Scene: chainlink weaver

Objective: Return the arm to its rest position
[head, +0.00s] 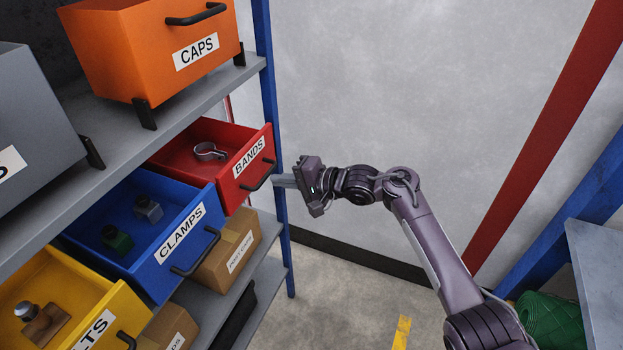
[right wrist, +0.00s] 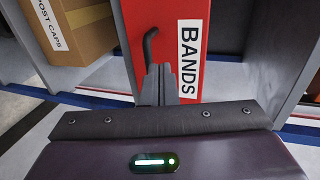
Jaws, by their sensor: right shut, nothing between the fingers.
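My right arm reaches in from the lower right in the head view. Its gripper (head: 276,181) is shut and empty, with the fingertips close to the front of the red BANDS drawer (head: 190,147), beside its black handle (head: 258,175). In the right wrist view the shut fingers (right wrist: 158,72) point at the red drawer front (right wrist: 165,15), between the handle (right wrist: 150,45) and the BANDS label. I cannot tell whether they touch it. The red drawer is pulled out and holds a metal band clamp (head: 209,151). My left gripper is not in view.
The blue CLAMPS drawer (head: 150,268) and the yellow drawer (head: 100,300) are also pulled out, with parts inside. An orange CAPS bin (head: 130,55) stands on the shelf above. A blue rack post (head: 284,225) is close to my right gripper. Floor between the racks is free.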

